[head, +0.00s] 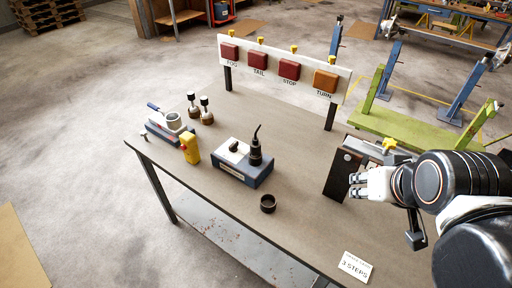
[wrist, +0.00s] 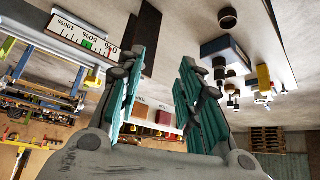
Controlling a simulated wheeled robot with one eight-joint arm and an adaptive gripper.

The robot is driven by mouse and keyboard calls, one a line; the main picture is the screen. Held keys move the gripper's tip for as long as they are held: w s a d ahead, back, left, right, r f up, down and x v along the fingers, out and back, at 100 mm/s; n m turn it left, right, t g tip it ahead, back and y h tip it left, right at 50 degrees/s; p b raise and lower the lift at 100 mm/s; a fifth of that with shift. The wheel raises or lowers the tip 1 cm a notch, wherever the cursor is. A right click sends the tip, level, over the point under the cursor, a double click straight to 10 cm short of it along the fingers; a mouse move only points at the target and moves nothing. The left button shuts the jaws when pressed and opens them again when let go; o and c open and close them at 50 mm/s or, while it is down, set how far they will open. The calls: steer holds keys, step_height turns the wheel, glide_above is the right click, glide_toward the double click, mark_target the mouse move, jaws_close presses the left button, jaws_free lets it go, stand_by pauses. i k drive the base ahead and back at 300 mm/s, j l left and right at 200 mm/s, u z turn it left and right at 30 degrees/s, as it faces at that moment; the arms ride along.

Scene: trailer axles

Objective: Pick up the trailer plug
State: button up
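What looks like the trailer plug, a black plug (head: 255,155) with a short cable bent up from its top, stands upright on the right part of a blue-grey box (head: 244,163) at mid-table. In the wrist view, which is upside down, the plug (wrist: 219,68) shows beside the box (wrist: 226,52), right of the fingers. My gripper (head: 357,185) is at the right of the table in the head view, well to the right of the plug. In the wrist view, my gripper (wrist: 163,58) has its two fingers wide apart with nothing between them.
A dark upright panel (head: 341,176) stands close to my gripper. A black ring (head: 268,203) sits in front of the box. A yellow block (head: 190,149), two bulbs and a white-cupped device stand left. A lamp board (head: 275,64) rises behind. A "3 STEPS" card (head: 355,267) lies in front.

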mark_target(255, 145)
steer(key=k+l+u, duration=0.1)
steer(key=u, duration=0.35)
steer(key=k+l+u, duration=0.1)
steer(key=u, duration=0.35)
steer(key=k+u, duration=0.15)
steer(key=u, duration=0.25)
